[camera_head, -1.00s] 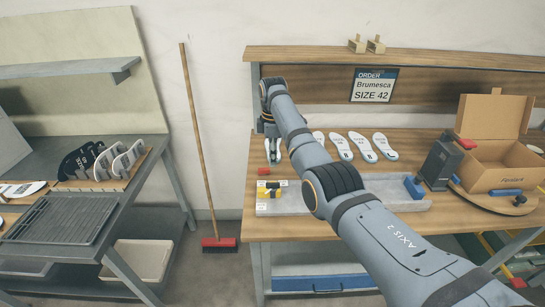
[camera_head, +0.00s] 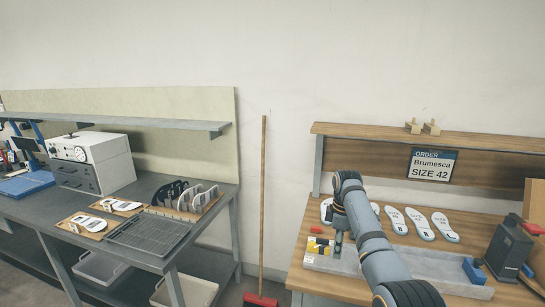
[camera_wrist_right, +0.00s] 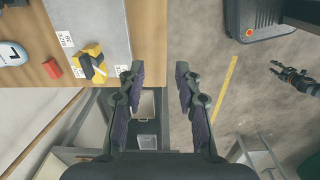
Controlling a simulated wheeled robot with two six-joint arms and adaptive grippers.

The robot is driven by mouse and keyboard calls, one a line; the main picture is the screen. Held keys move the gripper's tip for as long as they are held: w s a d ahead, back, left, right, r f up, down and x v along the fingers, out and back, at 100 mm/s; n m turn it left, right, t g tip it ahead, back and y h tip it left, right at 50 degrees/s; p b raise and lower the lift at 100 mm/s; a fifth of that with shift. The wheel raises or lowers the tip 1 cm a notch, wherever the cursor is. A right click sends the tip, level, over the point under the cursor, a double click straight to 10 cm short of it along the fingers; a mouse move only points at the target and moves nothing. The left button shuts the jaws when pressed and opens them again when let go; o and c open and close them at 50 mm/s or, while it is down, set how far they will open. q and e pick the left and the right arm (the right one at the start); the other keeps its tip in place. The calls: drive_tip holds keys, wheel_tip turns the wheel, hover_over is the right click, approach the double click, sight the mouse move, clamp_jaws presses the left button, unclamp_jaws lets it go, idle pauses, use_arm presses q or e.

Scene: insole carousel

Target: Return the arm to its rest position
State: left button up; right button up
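My right arm (camera_head: 366,228) reaches in from the lower right of the head view, above the right workbench (camera_head: 305,275). In the right wrist view my right gripper (camera_wrist_right: 158,72) has its two fingers well apart, with nothing between them.
The bench holds several white insoles (camera_head: 420,223), a grey tray (camera_head: 425,265) with a yellow-black tool (camera_head: 319,246), and a dark device (camera_head: 507,250). An order sign (camera_head: 432,165) hangs behind. A broom (camera_head: 263,200) stands between the benches. The left bench holds a rack (camera_head: 185,205).

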wheel_tip(320, 180, down, 8)
drive_tip(key=s+d+m, duration=0.1)
drive_tip(key=m, duration=0.1)
drive_tip(key=s+d+f+m+t, duration=0.1)
drive_tip(key=s+d+f+m, duration=0.15)
drive_tip(key=s+f, duration=0.4)
drive_tip(key=s+d+f+m+t, duration=0.1)
drive_tip(key=s+f+m, duration=0.35)
drive_tip(key=s, duration=0.35)
drive_tip(key=s+r+m+t, duration=0.25)
drive_tip(key=s+m, duration=0.25)
drive_tip(key=s, duration=1.5)
wheel_tip(320, 180, down, 23)
drive_tip(key=s+d+g, duration=0.1)
drive_tip(key=d+g, duration=0.1)
use_arm(q)
drive_tip(key=shift+w, duration=0.8)
use_arm(e)
drive_tip(key=s+d+f+g, duration=0.1)
drive_tip(key=s+f, duration=1.8)
drive_tip(key=shift+s+d+f+h, duration=0.15)
drive_tip(key=shift+s+h, duration=0.2)
drive_tip(key=shift+h, duration=0.05)
